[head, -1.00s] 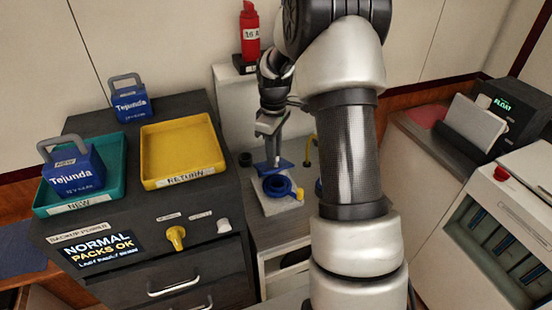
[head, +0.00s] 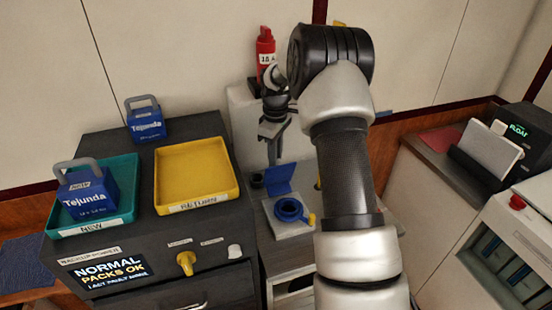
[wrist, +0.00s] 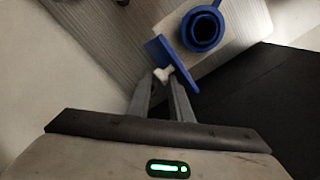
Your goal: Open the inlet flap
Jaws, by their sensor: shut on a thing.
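The inlet is a blue ring with a dark opening (head: 289,209) on a pale block; it also shows in the wrist view (wrist: 203,27). Its flat blue flap (head: 281,178) stands raised behind the ring, clear of the opening. In the wrist view the flap (wrist: 176,65) is seen nearly edge-on beside the ring. My gripper (wrist: 161,78) is shut on a small white tab (wrist: 163,73) at the flap's edge. In the head view my gripper (head: 271,157) is at the flap's back left, and its fingertips are hard to make out.
A yellow return tray (head: 160,188) and a teal tray (head: 127,217) with a blue pack (head: 88,200) are on the dark cabinet at left. A red cylinder (head: 265,50) stands behind my gripper. A yellow knob (head: 186,262) sticks out of the cabinet front.

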